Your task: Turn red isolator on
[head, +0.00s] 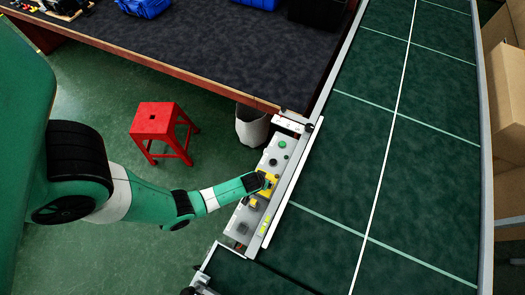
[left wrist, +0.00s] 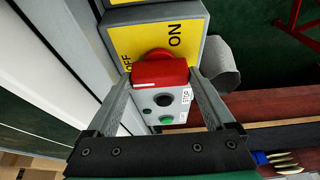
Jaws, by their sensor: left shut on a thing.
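The red isolator knob (left wrist: 160,73) sits on a yellow plate (left wrist: 150,40) marked OFF and ON in the left wrist view. My left gripper (left wrist: 163,78) has one finger on each side of the knob and is shut on it. The OFF label is beside the left finger and the ON label is above and right of the knob. I cannot tell exactly which label the knob points to. In the head view my left gripper (head: 264,184) is at the yellow plate on the grey control panel (head: 273,157), hiding the knob. My right gripper is not in view.
The panel also carries a green button (head: 283,144) and a black button. The green conveyor (head: 380,150) runs right of it behind a metal rail. A red stool (head: 155,120), a bin (head: 252,127) and a dark table (head: 220,45) stand nearby. Cardboard boxes are at far right.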

